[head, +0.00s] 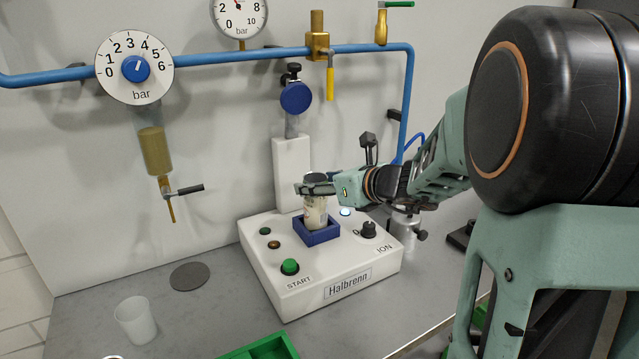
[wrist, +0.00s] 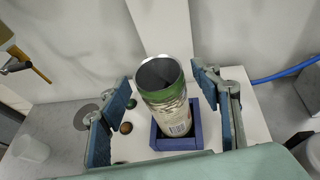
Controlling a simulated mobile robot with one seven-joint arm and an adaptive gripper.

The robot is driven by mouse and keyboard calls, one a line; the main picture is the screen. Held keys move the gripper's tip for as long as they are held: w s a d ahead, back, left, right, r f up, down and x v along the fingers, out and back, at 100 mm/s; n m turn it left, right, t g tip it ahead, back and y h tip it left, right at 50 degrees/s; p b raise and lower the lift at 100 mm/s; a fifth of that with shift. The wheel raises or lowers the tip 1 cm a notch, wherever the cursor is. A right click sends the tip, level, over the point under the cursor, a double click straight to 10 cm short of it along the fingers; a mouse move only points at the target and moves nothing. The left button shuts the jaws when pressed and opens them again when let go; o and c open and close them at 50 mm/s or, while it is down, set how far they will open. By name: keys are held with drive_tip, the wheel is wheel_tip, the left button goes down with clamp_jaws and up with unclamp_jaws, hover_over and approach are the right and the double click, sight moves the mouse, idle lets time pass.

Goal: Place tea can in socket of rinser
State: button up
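The tea can (head: 315,215) is a pale printed can with an open top. It stands in the blue square socket (head: 317,236) of the white rinser (head: 335,283). In the wrist view the can (wrist: 172,115) shows a green band, a barcode and an empty grey inside, with its base within the blue socket walls (wrist: 198,135). My gripper (head: 316,188) is around the upper part of the can. In the wrist view its blue-padded fingers (wrist: 163,85) are open, one on each side of the can, with gaps showing. The can's lowest part is hidden by the socket.
The rinser has a green START button (head: 290,267), a black ION knob (head: 369,229) and a blue nozzle knob (head: 296,97) behind the socket. A translucent cup (head: 135,320), a dark disc (head: 189,276) and a green tray (head: 262,348) lie left and front. Blue pipes (head: 240,58) run along the wall.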

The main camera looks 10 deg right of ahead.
drive_tip(key=shift+r, duration=0.2)
drive_tip(key=v, duration=1.2)
drive_tip(key=shift+p, duration=0.4)
drive_tip(key=shift+f, duration=0.15)
